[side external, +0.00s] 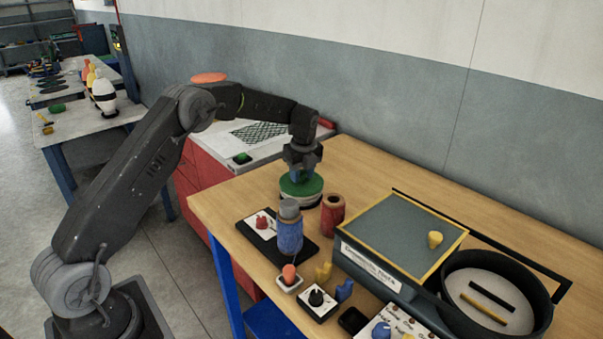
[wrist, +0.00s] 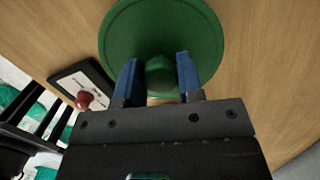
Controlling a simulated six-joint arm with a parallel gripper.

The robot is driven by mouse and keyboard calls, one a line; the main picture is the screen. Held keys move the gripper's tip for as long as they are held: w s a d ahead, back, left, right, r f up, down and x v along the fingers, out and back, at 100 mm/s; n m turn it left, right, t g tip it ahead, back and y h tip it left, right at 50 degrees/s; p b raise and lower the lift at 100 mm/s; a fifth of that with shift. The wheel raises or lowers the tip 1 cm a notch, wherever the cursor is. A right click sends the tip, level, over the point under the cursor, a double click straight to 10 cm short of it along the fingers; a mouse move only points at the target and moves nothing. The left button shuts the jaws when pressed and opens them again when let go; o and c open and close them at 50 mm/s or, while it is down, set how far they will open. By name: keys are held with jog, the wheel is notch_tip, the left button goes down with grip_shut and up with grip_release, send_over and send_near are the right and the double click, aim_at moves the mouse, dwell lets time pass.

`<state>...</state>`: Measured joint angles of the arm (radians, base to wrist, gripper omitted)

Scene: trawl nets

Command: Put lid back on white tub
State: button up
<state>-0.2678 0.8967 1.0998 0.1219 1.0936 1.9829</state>
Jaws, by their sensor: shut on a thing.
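The round green lid (side external: 313,186) has a green knob on top and lies roughly level near the table's back left edge. My gripper (side external: 300,174) points down and is shut on the lid's knob. In the wrist view the blue fingers of my gripper (wrist: 158,64) stand on either side of the knob, with the green lid (wrist: 118,35) spreading out beyond them. A pale band with a dark part below, apparently the white tub (side external: 300,198), shows directly under the lid. The lid covers most of it; I cannot tell whether the lid touches its rim.
A blue spool (side external: 289,236) and a red-brown cylinder (side external: 332,215) stand close in front of the lid. A framed grey-green board (side external: 400,235) and a black round pan (side external: 545,315) are to the right. The wooden table (side external: 350,165) is clear behind the lid.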

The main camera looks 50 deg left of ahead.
jog(key=o, duration=1.5)
jog(key=shift+r, duration=0.15)
jog(key=shift+r, duration=3.35)
grip_shut()
jog(key=shift+f, duration=0.2)
